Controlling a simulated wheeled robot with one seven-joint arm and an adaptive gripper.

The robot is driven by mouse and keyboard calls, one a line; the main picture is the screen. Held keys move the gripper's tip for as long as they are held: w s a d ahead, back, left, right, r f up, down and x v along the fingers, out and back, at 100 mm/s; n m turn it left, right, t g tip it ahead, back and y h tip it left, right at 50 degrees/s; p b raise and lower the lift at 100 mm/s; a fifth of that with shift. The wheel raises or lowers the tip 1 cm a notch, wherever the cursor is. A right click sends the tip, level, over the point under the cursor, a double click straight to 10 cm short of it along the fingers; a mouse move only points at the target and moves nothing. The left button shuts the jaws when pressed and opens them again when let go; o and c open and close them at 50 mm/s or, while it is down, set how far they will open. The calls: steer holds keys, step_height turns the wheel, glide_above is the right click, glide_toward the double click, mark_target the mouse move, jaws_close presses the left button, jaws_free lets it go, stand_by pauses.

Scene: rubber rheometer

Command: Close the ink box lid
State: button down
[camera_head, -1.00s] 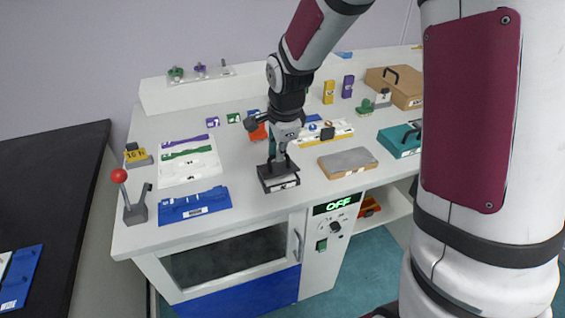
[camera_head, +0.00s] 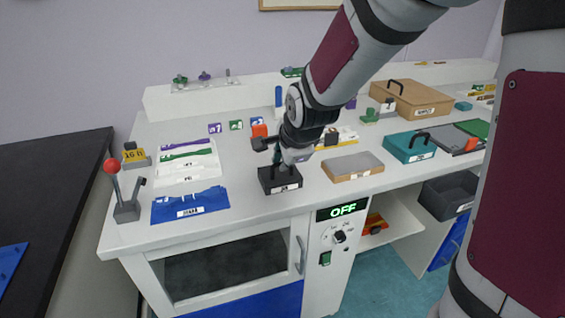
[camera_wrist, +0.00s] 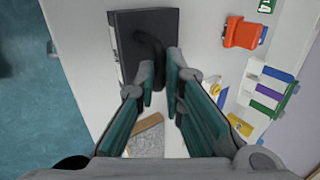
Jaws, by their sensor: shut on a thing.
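The ink box is taken to be the small black box (camera_head: 268,186) with a white label on its front, on the white bench near the front edge. In the wrist view a dark lid (camera_wrist: 128,30) with a curved black handle (camera_wrist: 158,46) shows at the top. My gripper (camera_head: 281,163) is right above the box, and in the wrist view its teal fingers (camera_wrist: 161,72) are shut on the handle. The lid lies on or very near the box; whether it is fully seated I cannot tell. My gripper hides part of the box top.
A grey-topped block (camera_head: 352,165) lies right of the box, and a teal box (camera_head: 409,148) stands beyond it. A blue holder (camera_head: 189,205) lies to the left, near a red-knobbed lever (camera_head: 113,167). An orange-red object (camera_head: 260,131) stands behind. The bench is clear just left of the box.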

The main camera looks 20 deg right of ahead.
steer(key=c, duration=1.7)
jaws_free()
steer(key=shift+s+r, duration=0.2)
steer(key=shift+r, duration=0.15)
steer(key=v, duration=1.1)
steer(key=shift+s, duration=0.1)
steer(key=shift+r, duration=0.1)
steer(key=s+r+n+g+p, duration=0.1)
steer(key=s+r+n+p, duration=0.2)
steer(key=s+n, duration=0.3)
steer(key=s+r+n+g+p, duration=0.1)
steer(key=s+r+n+p, duration=0.3)
steer(key=s, duration=0.8)
steer(key=s+r+n+p, duration=0.4)
steer(key=s+n, duration=0.4)
steer(key=s, duration=0.1)
steer(key=shift+s+d+g+p, duration=0.15)
steer(key=shift+s+g+p, duration=0.1)
steer(key=shift+g+p, duration=0.15)
